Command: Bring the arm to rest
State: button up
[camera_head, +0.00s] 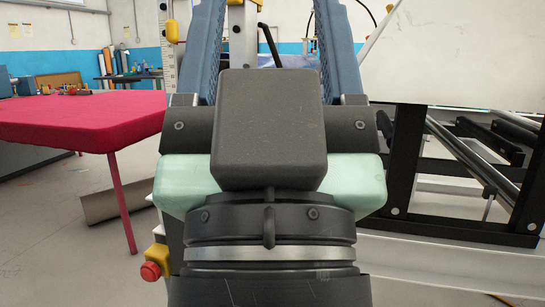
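My gripper (269,30) fills the middle of the head view, pointing away from the camera. Its two blue-grey fingers stand wide apart, one on each side of a dark grey housing. Nothing is held in the part of the gap that shows. The fingertips run out of the top of the picture. The dark, ringed end of my arm (270,253) is below the housing, with pale green parts at both sides. The rest of the arm is out of view.
A table with a pink-red cover (85,122) stands at the left, with small items at its back. A black metal frame (407,160) with bars stands close at the right, below a large pale panel (465,55). A brown roll (115,202) lies on the floor. Open floor shows at lower left.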

notch_tip(320, 180, up, 38)
jog(key=p, duration=3.6)
jog(key=shift+w+f, duration=0.15)
jog(key=shift+w, duration=0.15)
jog(key=shift+c, duration=1.3)
jog(key=shift+d, duration=0.1)
